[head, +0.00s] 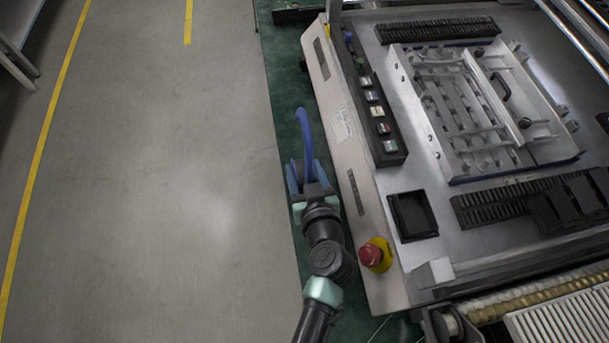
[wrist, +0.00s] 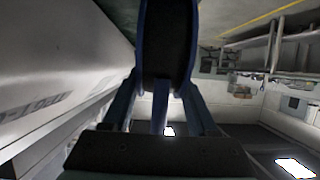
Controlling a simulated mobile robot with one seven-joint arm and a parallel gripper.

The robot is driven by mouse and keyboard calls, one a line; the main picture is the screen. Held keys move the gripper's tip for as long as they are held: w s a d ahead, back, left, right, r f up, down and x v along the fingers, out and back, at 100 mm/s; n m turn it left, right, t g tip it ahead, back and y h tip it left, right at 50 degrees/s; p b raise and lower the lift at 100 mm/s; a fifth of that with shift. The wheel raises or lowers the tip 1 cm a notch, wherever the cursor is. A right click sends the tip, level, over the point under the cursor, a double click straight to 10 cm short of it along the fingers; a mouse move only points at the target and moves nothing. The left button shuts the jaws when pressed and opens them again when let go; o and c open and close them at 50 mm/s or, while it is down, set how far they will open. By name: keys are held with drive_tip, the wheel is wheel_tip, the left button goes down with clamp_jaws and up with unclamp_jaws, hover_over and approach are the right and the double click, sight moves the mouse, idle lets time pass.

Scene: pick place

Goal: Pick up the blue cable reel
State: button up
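The blue cable reel (head: 305,140) shows in the head view as a curved blue band over the green table strip left of the machine. My gripper (head: 308,180) is at the reel's near end, partly hiding it. In the wrist view the reel (wrist: 168,40) is large and edge-on at top centre, with blue rims and a dark middle. My gripper's fingers (wrist: 164,95) lie along both sides of it and appear closed on it. I cannot tell whether the reel still touches the table.
The machine's light side panel (head: 345,150) stands close to the right of the reel. A red emergency button (head: 371,254) and an empty black tray (head: 413,215) are nearby on the machine. The grey floor (head: 160,180) to the left is clear.

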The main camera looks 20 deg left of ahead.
clamp_jaws()
drive_tip(key=shift+r, duration=0.1)
